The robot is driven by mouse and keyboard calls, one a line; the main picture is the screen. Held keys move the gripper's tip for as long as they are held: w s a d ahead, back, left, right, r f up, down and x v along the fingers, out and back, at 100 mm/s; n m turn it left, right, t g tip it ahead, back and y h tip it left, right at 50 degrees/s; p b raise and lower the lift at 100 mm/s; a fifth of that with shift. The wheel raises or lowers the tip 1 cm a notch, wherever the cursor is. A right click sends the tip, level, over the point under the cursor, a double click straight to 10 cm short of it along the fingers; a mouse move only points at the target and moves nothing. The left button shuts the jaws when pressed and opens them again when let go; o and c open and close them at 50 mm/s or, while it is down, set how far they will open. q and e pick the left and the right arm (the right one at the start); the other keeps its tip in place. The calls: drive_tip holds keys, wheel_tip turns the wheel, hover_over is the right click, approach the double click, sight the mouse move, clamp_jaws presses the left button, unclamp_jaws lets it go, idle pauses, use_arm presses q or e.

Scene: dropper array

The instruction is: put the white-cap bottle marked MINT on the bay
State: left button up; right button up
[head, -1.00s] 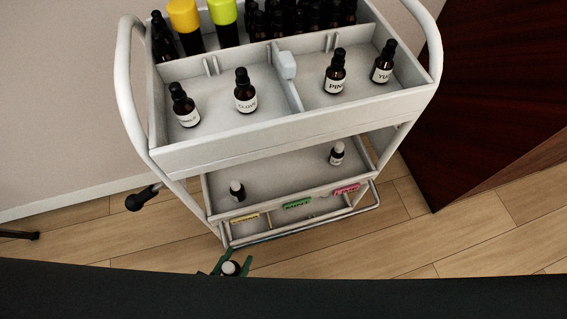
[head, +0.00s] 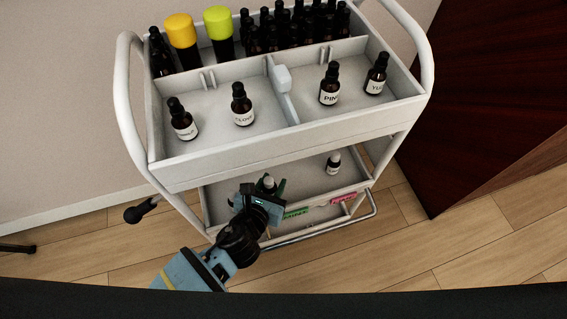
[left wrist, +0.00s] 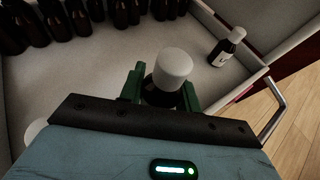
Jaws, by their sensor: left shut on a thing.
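My left gripper (head: 266,190) is over the trolley's middle shelf (head: 305,172), near its front. Its green fingers are shut on a dark white-cap bottle (left wrist: 172,72), upright in the left wrist view; the white cap also shows in the head view (head: 268,181). Its label is hidden, so I cannot read MINT on it. Another white-cap bottle (head: 333,163) stands at the right of the shelf, also seen in the left wrist view (left wrist: 223,50). I cannot tell which spot is the bay. The right gripper is not in view.
Green (head: 295,213) and pink (head: 343,197) tags sit on the lower front edge. In the left wrist view, a white rounded thing (left wrist: 35,130) is close at the left, with dark bottles (left wrist: 85,12) behind. The top tray (head: 215,150) overhangs the shelf.

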use_arm(q)
drive_tip(key=b, duration=0.3)
hover_over(284, 169)
drive_tip(key=shift+s+a+f, duration=0.15)
drive_tip(key=shift+s, duration=0.05)
drive_tip(key=shift+w, duration=0.25)
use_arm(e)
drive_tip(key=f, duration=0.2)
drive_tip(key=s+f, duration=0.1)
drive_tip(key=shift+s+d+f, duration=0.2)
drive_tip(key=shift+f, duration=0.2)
use_arm(q)
wheel_tip(284, 169, down, 3)
drive_tip(key=b, duration=0.4)
drive_tip(key=shift+s+f, duration=0.1)
drive_tip(key=shift+f, duration=0.05)
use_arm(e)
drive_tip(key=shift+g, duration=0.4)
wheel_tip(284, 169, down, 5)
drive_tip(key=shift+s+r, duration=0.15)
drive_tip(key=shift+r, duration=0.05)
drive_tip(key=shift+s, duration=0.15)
